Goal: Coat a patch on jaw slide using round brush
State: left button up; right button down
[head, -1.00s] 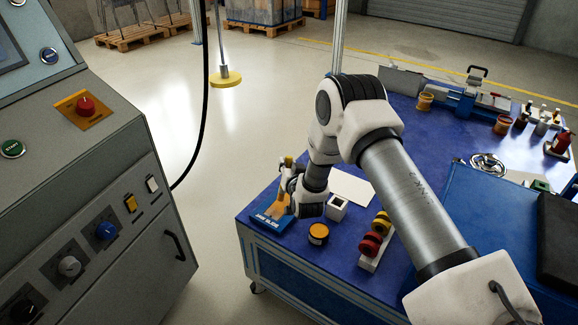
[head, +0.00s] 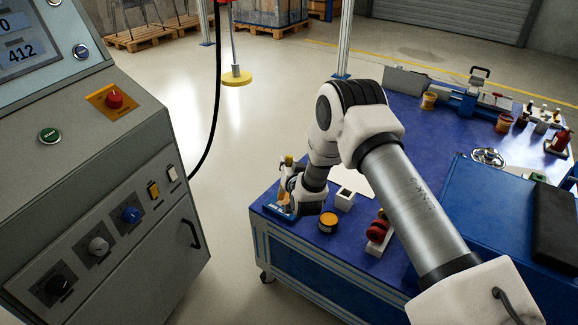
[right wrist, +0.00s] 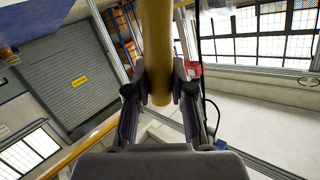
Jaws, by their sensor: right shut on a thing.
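My right gripper (head: 290,187) is low over the front left corner of the blue table. In the right wrist view its two fingers (right wrist: 158,92) are shut on a yellow round handle, taken to be the round brush (right wrist: 157,40). The brush's yellowish handle (head: 287,161) also shows in the head view; its bristle end is hidden. A small blue plate (head: 277,211) lies under and beside the gripper, partly covered. A blue vise-like device (head: 465,103) with a metal slide stands at the back of the table; I cannot tell which part is the jaw slide. My left gripper is not in view.
An orange-topped jar (head: 328,222), a white open box (head: 345,198) and red round pieces (head: 378,231) stand near the gripper. A large blue case (head: 480,235) fills the table's right. A grey control console (head: 100,190) stands at left. The middle of the table is clear.

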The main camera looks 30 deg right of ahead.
aim_at(288, 157)
jog(key=shift+a+r+p, duration=0.1)
jog(key=shift+r+p, duration=1.2)
jog(key=shift+r, duration=1.35)
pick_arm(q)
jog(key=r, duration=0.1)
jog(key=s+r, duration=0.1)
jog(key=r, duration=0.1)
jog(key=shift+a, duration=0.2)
pick_arm(e)
jog(key=shift+f, duration=0.1)
